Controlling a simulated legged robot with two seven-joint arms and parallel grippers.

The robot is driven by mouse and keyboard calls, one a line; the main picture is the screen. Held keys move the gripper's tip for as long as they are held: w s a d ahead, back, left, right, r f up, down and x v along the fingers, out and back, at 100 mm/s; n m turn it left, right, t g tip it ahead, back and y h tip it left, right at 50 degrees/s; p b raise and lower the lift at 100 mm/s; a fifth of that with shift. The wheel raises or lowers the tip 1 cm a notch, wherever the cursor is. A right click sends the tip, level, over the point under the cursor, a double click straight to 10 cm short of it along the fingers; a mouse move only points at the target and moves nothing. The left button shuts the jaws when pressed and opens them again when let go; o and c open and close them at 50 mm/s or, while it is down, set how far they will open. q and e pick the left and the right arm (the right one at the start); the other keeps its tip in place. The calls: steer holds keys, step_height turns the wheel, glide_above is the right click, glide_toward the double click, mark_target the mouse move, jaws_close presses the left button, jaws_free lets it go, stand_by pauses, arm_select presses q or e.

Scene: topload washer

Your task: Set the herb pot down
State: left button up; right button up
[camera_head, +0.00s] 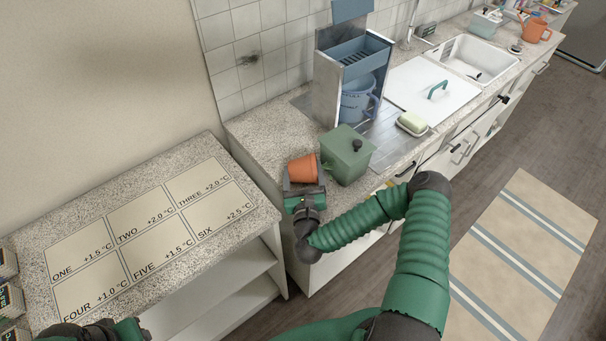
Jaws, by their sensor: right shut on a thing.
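A small terracotta pot (302,169), which I take for the herb pot, is at my right gripper (303,187) over the left end of the speckled counter. The gripper is shut on the pot, which looks tilted. I cannot tell whether its underside touches the counter.
A green lidded box (346,155) stands right beside the pot. A lower counter with a labelled grid of cells (140,234) lies to the left, its cells bare. A metal rack with a blue jug (357,100), a soap dish (412,124) and a sink (478,60) stand further right.

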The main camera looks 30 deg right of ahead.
steer(key=o, duration=2)
